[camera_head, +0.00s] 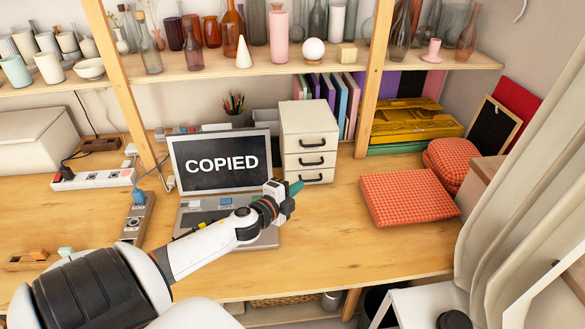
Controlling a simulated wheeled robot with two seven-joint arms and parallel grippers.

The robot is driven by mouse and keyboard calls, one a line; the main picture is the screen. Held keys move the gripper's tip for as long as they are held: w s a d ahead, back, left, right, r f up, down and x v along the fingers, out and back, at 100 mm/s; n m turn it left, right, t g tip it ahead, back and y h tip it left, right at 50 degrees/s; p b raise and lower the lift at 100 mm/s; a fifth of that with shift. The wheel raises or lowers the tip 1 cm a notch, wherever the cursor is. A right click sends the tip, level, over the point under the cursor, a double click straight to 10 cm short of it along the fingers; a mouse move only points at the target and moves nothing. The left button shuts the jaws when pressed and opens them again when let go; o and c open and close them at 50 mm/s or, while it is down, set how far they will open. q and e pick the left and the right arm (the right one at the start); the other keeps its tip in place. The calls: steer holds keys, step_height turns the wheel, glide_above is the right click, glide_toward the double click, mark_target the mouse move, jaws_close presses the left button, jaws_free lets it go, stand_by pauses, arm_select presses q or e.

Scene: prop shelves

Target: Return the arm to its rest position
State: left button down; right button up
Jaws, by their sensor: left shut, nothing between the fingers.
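My left arm (200,258) comes in from the lower left and reaches over the front of the wooden desk. Its gripper (293,190) is shut and empty, in front of the laptop's right side and the white drawer unit. The arm and gripper cover part of the laptop's keyboard. The laptop (220,162) is open and its screen reads "COPIED". My right gripper is not in view.
The white drawer unit (306,142) stands behind the gripper. Red checked cushions (408,198) lie to the right. Power strips (137,218) and cables lie left of the laptop. A shelf (270,67) with bottles runs above. The desk's front middle (350,250) is clear.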

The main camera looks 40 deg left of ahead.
arm_select(q)
steer(key=shift+s, duration=0.65)
steer(key=shift+d, duration=0.1)
